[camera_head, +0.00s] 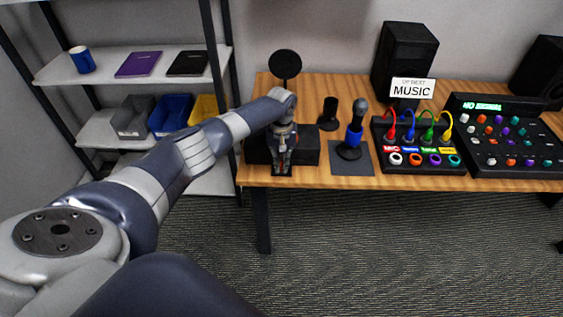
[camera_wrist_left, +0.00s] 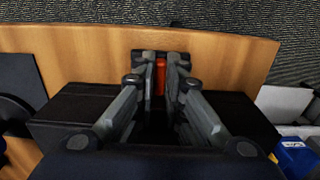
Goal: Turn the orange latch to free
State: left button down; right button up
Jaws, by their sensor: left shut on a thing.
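The orange latch (camera_wrist_left: 160,76) shows as a small upright orange piece between my left gripper's fingertips in the left wrist view. My left gripper (camera_wrist_left: 160,72) is closed on it from both sides. In the head view my left gripper (camera_head: 282,168) points down at the front left of the wooden table, in front of a black box (camera_head: 305,145). The latch sits by a small dark base (camera_wrist_left: 138,55) near the table's front edge. The gripper hides most of it in the head view. My right gripper is not in view.
Right of the gripper stand a microphone (camera_head: 354,130) on a dark mat (camera_head: 351,172), a cable box (camera_head: 418,160) with coloured plugs, and a mixer (camera_head: 500,140). A round black disc (camera_head: 286,64) rises behind the gripper. A shelf (camera_head: 130,65) with bins stands left.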

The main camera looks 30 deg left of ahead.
aim_at(281, 165)
pick_arm(q)
jog(key=shift+m, duration=0.3)
jog(key=shift+a+m+p, duration=0.1)
jog(key=shift+m+p, duration=0.4)
jog(key=shift+m, duration=2.2)
jog(key=c, duration=1.7)
grip_release()
jog(key=shift+r, duration=0.1)
notch_tip(281, 165, up, 6)
jog(key=shift+r, duration=0.95)
